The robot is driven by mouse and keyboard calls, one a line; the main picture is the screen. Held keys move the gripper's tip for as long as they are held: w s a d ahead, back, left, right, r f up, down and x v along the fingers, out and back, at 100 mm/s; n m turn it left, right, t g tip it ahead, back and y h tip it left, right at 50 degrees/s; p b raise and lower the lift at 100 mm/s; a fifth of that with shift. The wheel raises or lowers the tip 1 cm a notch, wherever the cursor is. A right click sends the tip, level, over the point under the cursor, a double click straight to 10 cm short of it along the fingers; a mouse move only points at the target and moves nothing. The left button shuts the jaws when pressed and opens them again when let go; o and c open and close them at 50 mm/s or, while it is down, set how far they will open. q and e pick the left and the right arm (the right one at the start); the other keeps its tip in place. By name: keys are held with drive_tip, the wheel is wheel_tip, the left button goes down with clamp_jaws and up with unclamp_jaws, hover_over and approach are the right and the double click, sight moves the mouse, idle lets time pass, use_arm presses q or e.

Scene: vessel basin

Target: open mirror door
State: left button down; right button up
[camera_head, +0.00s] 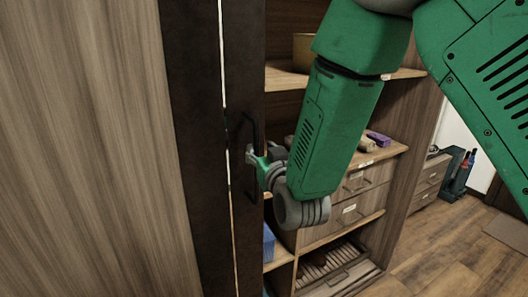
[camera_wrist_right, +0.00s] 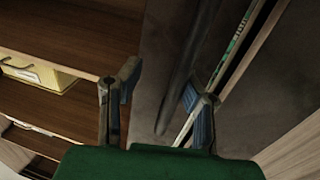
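The door is a tall narrow dark panel (camera_head: 238,60) left of the open shelves in the head view, and it fills the middle of the right wrist view (camera_wrist_right: 165,50). I cannot make out its mirror face. A black bar handle (camera_head: 250,190) stands on it. My left gripper is out of view.
A wood panel (camera_head: 90,150) fills the left side. Right of the door, open shelves hold drawers (camera_head: 352,212), a purple item (camera_head: 378,138) and a blue box (camera_head: 269,243).

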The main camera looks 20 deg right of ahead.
drive_tip(key=shift+s+a, duration=1.15)
drive_tip(key=shift+s, duration=4.8)
drive_tip(key=s+d+f+g, duration=0.1)
drive_tip(key=s+f+g, duration=0.2)
drive_tip(key=f, duration=0.5)
drive_tip(key=s+d+f+n+g+y, duration=0.1)
drive_tip(key=s+f+g, duration=0.15)
drive_tip(key=f, duration=0.55)
drive_tip(key=s+d+f+g, duration=0.1)
drive_tip(key=s+f+g, duration=0.25)
drive_tip(key=f, duration=0.55)
drive_tip(key=s+d+f+g, duration=0.1)
drive_tip(key=s+f+g, duration=0.3)
drive_tip(key=s, duration=0.5)
drive_tip(key=s+d+f+g, duration=0.2)
drive_tip(key=s+f+g, duration=0.2)
drive_tip(key=s+f, duration=0.4)
drive_tip(key=shift+s+d+f+n+y, duration=0.2)
drive_tip(key=shift+s+f+n+y, duration=0.1)
drive_tip(key=shift+s+f+n, duration=0.1)
